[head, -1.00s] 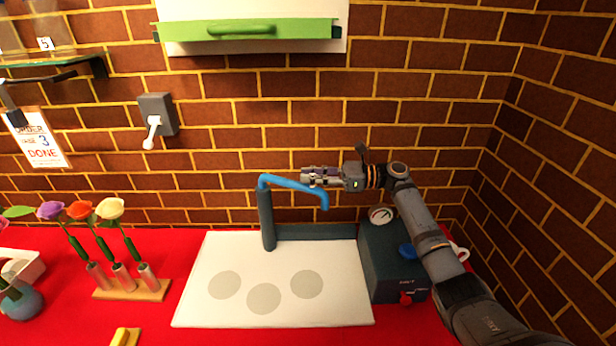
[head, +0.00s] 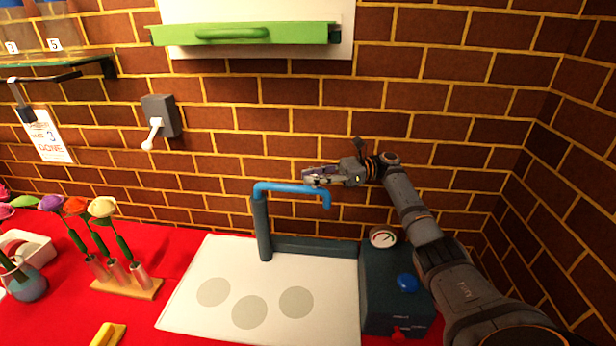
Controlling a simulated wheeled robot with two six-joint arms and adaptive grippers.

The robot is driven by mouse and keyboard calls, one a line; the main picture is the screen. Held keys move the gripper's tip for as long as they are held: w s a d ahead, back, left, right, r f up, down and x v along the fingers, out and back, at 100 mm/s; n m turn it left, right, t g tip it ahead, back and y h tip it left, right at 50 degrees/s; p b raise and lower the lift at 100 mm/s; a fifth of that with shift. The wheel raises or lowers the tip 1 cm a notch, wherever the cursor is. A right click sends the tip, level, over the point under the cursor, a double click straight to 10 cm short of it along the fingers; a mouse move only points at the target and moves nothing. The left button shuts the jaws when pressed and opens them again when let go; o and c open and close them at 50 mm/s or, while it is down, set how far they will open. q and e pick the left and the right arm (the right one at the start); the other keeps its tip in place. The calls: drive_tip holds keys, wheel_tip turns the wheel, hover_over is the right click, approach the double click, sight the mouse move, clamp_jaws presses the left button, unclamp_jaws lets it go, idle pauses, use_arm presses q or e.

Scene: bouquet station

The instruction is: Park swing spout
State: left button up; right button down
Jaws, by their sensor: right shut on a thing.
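The blue swing spout (head: 278,187) sits on top of a dark upright post (head: 262,228) at the back of the white board. It reaches to the right, and its tip bends down over the back of the board. My right gripper (head: 314,178) comes from the right and is shut on the spout near its outer bend. The fingers hide a little of the spout there. My left gripper is not in view.
A dark box (head: 392,290) with a gauge, blue knob and red valve stands right of the white board (head: 205,262), which has three grey discs. A flower rack (head: 128,288) stands left. A green-handled drawer (head: 245,34) and a lever switch (head: 160,118) are on the wall.

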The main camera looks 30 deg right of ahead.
drive_tip(key=shift+f, duration=0.15)
drive_tip(key=c, duration=1.6)
unclamp_jaws()
drive_tip(key=shift+c, duration=0.2)
drive_tip(key=o, duration=0.5)
drive_tip(key=shift+d, duration=0.25)
drive_tip(key=shift+a, duration=0.15)
drive_tip(key=shift+r, duration=0.3)
wheel_tip(320, 180, up, 10)
drive_tip(key=shift+f, duration=0.2)
